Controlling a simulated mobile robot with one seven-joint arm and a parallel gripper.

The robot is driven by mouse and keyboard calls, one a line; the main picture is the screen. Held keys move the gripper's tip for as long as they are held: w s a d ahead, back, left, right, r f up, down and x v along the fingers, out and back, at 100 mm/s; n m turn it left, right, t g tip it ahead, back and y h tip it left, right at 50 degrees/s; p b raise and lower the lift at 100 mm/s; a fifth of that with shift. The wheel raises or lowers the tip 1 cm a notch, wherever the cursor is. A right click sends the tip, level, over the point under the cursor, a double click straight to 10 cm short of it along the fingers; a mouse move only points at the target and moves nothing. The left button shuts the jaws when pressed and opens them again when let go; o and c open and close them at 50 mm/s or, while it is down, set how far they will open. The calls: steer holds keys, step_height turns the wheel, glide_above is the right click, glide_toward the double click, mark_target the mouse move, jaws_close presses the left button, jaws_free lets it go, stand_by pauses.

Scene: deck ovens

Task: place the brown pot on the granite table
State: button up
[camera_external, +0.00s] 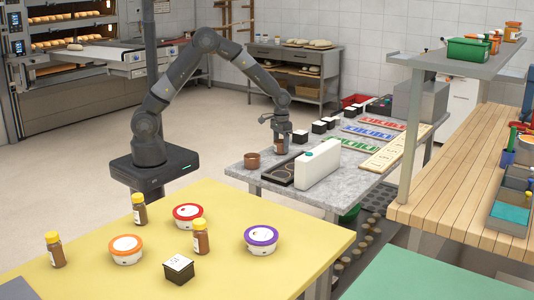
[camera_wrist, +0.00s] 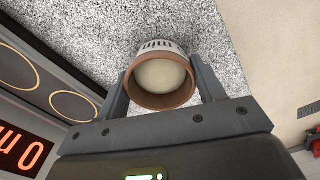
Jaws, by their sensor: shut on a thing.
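My gripper (camera_external: 282,138) is shut on a brown pot with a white lettered label, seen as a small brown shape (camera_external: 281,148) between the jaws. In the wrist view this pot (camera_wrist: 165,98) sits between the two fingers, with its brown rim and pale inside facing the camera. The speckled grey granite table (camera_external: 232,170) is below and around it. I cannot tell whether the pot's bottom touches the top. A second round brown pot (camera_external: 252,160) stands on the table near its left edge, apart from my gripper.
Small black boxes (camera_external: 319,127) and coloured boards (camera_external: 374,130) lie to the right. The yellow table (camera_external: 90,215) holds bottles and tubs.

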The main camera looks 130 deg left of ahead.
mark_target(281, 142)
steer(key=shift+f, duration=0.15)
steer(key=o, duration=1.1)
step_height(281, 142, up, 12)
steer(key=shift+r, duration=0.2)
